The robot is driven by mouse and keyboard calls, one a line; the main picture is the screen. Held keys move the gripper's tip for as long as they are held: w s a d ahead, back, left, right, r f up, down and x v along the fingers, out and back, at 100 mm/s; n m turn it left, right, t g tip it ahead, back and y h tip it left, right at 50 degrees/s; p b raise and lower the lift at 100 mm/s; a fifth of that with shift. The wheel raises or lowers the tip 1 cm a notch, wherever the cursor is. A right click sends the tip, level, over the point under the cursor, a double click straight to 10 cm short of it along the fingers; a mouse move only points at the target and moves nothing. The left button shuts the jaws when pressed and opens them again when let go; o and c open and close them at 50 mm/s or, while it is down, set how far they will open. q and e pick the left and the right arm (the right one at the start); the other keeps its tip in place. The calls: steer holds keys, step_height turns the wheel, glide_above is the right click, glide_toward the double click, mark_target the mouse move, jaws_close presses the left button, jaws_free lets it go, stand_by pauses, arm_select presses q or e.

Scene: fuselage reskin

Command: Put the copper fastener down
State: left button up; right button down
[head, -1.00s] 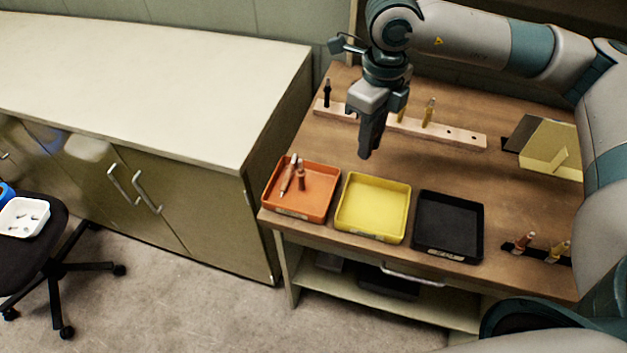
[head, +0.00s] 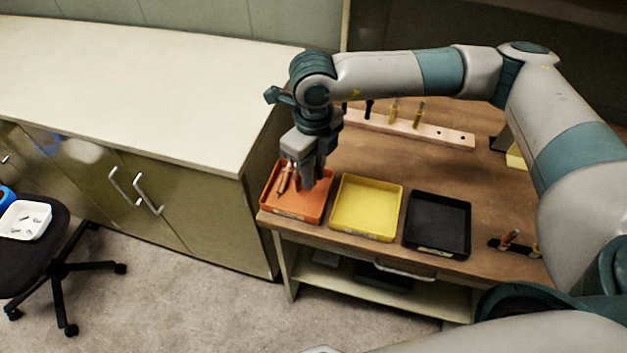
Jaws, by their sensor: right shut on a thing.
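My right gripper (head: 309,178) points down into the right half of the orange tray (head: 291,213), at the left of the wooden table. It is shut on a copper fastener, which the fingers hide almost wholly; I cannot tell whether it touches the tray floor. Other copper fasteners (head: 284,181) show in the tray just left of the fingers, at least one of them leaning. My left gripper is not in view.
A yellow tray (head: 366,208) and a black tray (head: 437,224) stand empty to the right. A wooden rack (head: 428,131) at the back holds black and yellow-handled fasteners. A small black holder with a copper piece (head: 509,238) is at the right.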

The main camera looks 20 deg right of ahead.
steer(key=shift+f+p, duration=0.3)
step_height(320, 180, down, 3)
steer(key=shift+f+p, duration=0.15)
steer(key=shift+p, duration=0.6)
steer(key=shift+f, duration=0.15)
steer(key=shift+f+b, duration=0.1)
steer(key=shift+b, duration=0.25)
steer(key=c, duration=1.6)
jaws_free()
steer(key=shift+c, duration=0.2)
steer(key=shift+r, duration=0.2)
